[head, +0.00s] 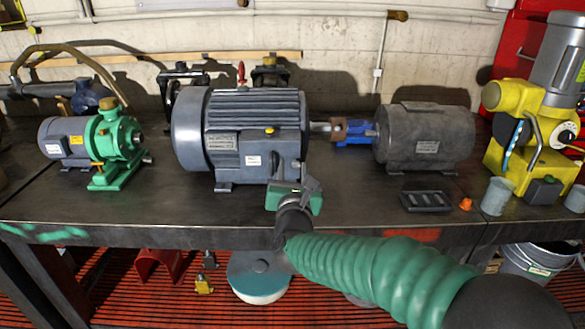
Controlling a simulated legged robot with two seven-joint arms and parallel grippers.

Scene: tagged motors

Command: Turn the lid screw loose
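A large grey motor (212,135) stands on the dark workbench (110,215), with labels on its side. A small yellow-orange piece (270,130) sits on its front face; it may be the lid screw, but it is too small to tell. My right gripper (306,175), on a green ribbed arm from the lower right, is in front of the motor's lower right part, below and right of the yellow piece. Its fingers point up and overlap the motor in view, so I cannot tell whether they touch it or how far apart they are. My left gripper is not in view.
A green-and-grey pump motor (115,140) stands left. A dark grey motor (425,135) with a blue coupling (352,132) stands right. A yellow machine (535,125), grey cups (497,196), a black tray (427,201) and an orange cap (465,204) are further right.

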